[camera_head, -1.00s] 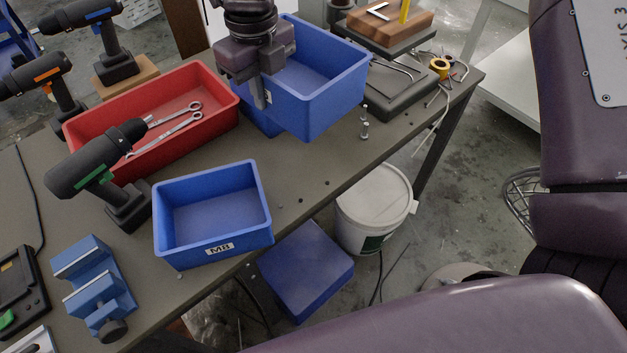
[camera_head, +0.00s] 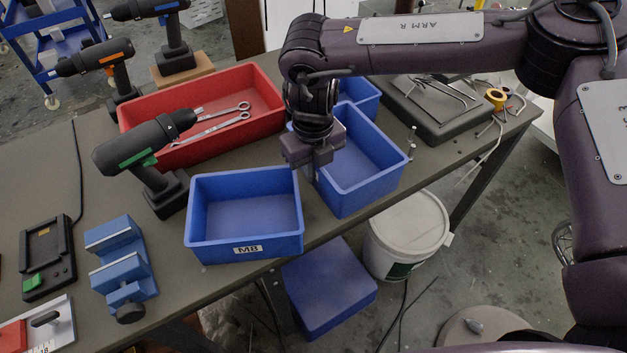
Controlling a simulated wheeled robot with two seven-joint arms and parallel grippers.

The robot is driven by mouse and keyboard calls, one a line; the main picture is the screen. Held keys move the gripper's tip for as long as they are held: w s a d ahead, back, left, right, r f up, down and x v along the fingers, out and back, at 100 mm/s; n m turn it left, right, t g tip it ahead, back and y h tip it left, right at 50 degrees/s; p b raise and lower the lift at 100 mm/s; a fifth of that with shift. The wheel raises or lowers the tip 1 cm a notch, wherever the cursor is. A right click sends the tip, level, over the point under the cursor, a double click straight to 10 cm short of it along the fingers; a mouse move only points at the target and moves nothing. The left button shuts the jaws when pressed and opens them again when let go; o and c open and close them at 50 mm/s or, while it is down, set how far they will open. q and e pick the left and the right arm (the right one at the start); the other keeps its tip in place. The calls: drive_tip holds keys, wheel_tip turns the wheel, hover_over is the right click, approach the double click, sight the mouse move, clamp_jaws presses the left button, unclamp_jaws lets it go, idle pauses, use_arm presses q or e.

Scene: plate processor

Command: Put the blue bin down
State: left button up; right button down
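A blue bin (camera_head: 368,188) is upright and empty, right of a second blue bin labelled M8 (camera_head: 246,250). My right gripper (camera_head: 312,170) comes from above at the left wall of the unlabelled bin and appears shut on it; the fingertips are partly hidden. The bin is over the front edge of the workbench (camera_head: 265,152); I cannot tell whether its base touches the top. Another blue bin (camera_head: 362,96) stands behind it, partly hidden by my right arm. My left gripper is out of view.
A red bin (camera_head: 262,122) with wrenches lies behind the M8 bin. Black drills (camera_head: 140,148) and a blue vise (camera_head: 122,262) are at the left. A dark tray with tools (camera_head: 440,125) is at the right. A white bucket (camera_head: 405,240) and blue box (camera_head: 328,290) are below.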

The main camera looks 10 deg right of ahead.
wheel_tip(320, 180, down, 3)
drive_tip(key=shift+s+f, duration=0.1)
drive_tip(key=shift+f, duration=0.45)
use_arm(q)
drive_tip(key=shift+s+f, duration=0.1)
use_arm(e)
drive_tip(key=shift+f, duration=0.15)
drive_tip(key=c, duration=1.6)
unclamp_jaws()
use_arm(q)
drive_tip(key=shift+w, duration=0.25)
use_arm(e)
wheel_tip(320, 180, up, 11)
drive_tip(key=shift+r, duration=0.7)
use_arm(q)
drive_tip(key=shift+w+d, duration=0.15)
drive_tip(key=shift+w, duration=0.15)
